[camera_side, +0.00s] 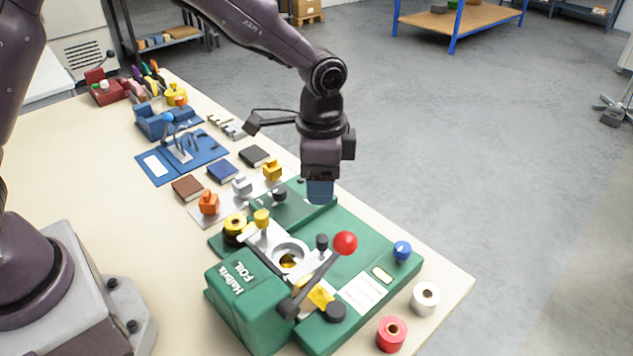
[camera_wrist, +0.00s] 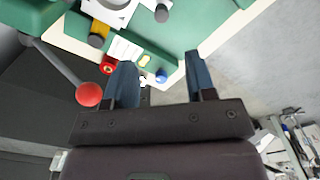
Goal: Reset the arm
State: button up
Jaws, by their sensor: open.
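My gripper (camera_side: 319,190) hangs from my arm above the far part of the green foil machine (camera_side: 245,300), pointing down. In the wrist view my gripper (camera_wrist: 163,80) has its two blue fingers spread apart with nothing between them that it holds. The machine carries a lever with a red ball (camera_side: 345,243), which also shows in the wrist view at the left (camera_wrist: 89,94). The gripper is apart from the lever and the ball. The gap between the fingertips is partly hidden in the side view.
Near the machine stand a red roll (camera_side: 391,335) and a white roll (camera_side: 426,298). Brown, blue and black blocks, orange and yellow knobbed pieces, and a blue mat (camera_side: 160,168) lie farther along the cream table (camera_side: 60,150). Open floor lies to the right.

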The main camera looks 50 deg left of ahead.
jog(key=s+a+r+n+t, duration=0.2)
jog(key=s+a+r+n, duration=0.2)
jog(key=s+a+r, duration=0.2)
jog(key=s+a+r+n+t, duration=0.3)
jog(key=s+a+r+n, duration=0.2)
jog(key=s+r, duration=0.6)
jog(key=shift+s+a+r+t, duration=0.3)
jog(key=shift+s+a, duration=0.15)
jog(key=shift+s, duration=1.65)
